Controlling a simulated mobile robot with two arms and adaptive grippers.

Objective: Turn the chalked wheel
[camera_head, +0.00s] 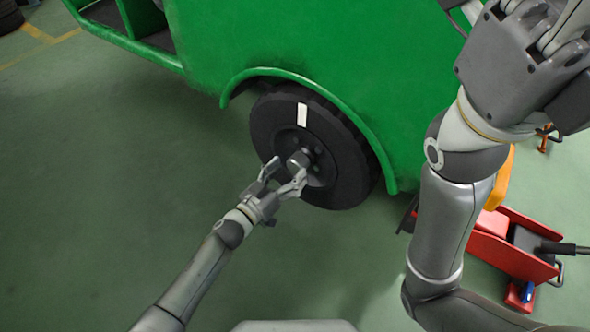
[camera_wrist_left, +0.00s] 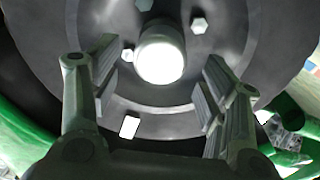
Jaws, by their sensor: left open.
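The black wheel (camera_head: 345,150) sits under the green fender, with a white chalk mark (camera_head: 302,115) near the top of its tyre. My left gripper (camera_head: 287,173) is open in front of the wheel's lower left, close to its protruding hub (camera_head: 299,159). In the left wrist view the hub (camera_wrist_left: 160,58) shows beyond and between the two spread fingers (camera_wrist_left: 158,100), with nothing clasped. A pale rectangle (camera_wrist_left: 130,127) shows below it; I cannot tell whether it is the chalk mark. My right arm is raised at the right; its fingertips are not clearly shown.
The green vehicle body (camera_head: 310,40) fills the top, with a fender arch around the wheel. A red jack-like device (camera_head: 510,245) stands on the floor at the right, partly behind my right arm. The green floor (camera_head: 100,170) to the left is clear.

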